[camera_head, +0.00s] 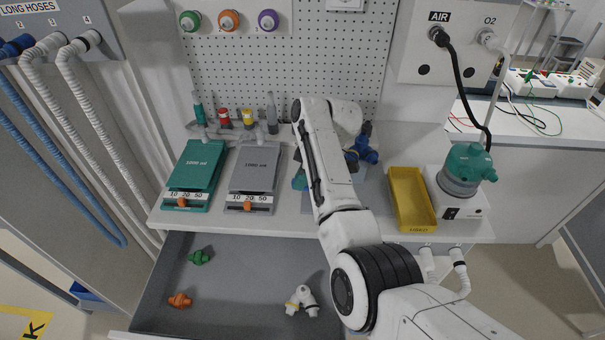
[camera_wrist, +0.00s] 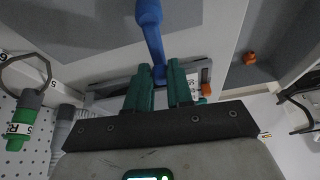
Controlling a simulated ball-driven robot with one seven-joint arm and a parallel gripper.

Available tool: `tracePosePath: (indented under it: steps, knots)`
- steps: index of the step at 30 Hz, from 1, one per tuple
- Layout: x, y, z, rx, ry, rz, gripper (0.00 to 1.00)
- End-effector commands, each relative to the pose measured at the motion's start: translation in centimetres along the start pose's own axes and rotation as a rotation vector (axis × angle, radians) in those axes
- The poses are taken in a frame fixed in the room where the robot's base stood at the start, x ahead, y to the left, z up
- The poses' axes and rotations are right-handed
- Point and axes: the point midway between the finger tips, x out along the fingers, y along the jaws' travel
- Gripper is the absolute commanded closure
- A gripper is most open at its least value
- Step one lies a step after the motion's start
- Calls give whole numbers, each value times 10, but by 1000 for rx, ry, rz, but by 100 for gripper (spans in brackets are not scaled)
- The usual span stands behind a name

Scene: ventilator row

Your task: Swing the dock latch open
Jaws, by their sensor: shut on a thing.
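My gripper (camera_wrist: 161,80) shows in the wrist view with its two green fingers close together. The end of a blue lever (camera_wrist: 150,24) lies between the fingertips, and they are shut on it. I take this lever for the dock latch. It runs up from the fingers to the top of the picture, over a grey plate. In the head view a blue part (camera_head: 364,150) shows just right of my forearm. There my arm hides the gripper and most of the dock area behind it.
A yellow tray (camera_head: 394,202) and a white unit with a teal top (camera_head: 467,165) stand right of my arm. Teal (camera_head: 188,190) and grey (camera_head: 252,172) test lungs lie left. An open drawer (camera_head: 235,270) with loose fittings is below. A pegboard (camera_head: 340,50) rises behind.

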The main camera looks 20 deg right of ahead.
Motion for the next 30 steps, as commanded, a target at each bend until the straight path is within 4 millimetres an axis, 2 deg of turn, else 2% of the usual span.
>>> tracePosePath:
  steps: [19,20,27,30]
  knots:
    - [0,-2,-1,-53,2,-20,100]
    - [0,-2,-1,-53,2,-20,78]
    - [0,-2,-1,-52,1,-20,55]
    - [0,-2,-1,-51,1,-20,53]
